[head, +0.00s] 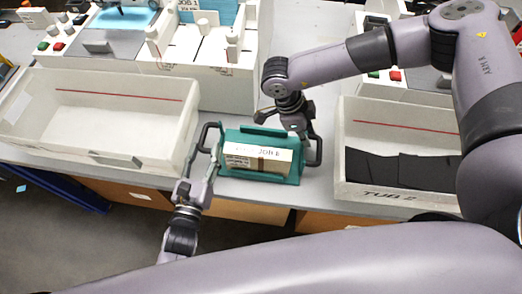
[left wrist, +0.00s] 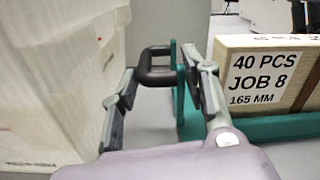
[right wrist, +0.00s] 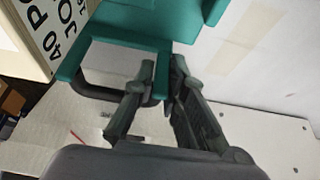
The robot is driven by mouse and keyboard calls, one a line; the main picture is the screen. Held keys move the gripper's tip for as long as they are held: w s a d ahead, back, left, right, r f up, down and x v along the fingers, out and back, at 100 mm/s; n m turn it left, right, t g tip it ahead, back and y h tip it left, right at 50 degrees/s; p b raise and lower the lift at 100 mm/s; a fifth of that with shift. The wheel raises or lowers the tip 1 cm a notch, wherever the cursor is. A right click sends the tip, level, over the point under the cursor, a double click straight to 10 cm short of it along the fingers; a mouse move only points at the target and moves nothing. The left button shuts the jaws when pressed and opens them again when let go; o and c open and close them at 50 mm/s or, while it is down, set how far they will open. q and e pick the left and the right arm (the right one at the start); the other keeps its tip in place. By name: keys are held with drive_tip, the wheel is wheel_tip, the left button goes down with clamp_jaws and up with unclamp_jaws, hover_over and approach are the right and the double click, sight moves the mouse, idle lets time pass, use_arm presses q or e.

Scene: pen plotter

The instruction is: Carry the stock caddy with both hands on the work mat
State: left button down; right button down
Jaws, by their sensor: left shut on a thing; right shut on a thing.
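The teal stock caddy (head: 232,136) is at the centre of the head view, near the front edge of the grey worktop. It carries a carton (head: 250,158) labelled JOB 8, also seen in the left wrist view (left wrist: 228,42). Black loop handles stick out at both ends. My left gripper (head: 214,156) is shut on the left handle (left wrist: 155,52). My right gripper (head: 304,134) is shut on the right handle (right wrist: 92,92). The caddy looks about level; I cannot tell whether it touches the surface. No separate work mat can be made out.
A white tub (head: 75,137) stands close to the caddy's left. Another white tub (head: 390,196), marked TUB 2 and holding black sheets, stands to the right. White machines (head: 205,83) with buttons stand behind. The worktop's front edge is just in front of the caddy.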

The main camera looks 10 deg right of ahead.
drive_tip(key=shift+r, duration=0.1)
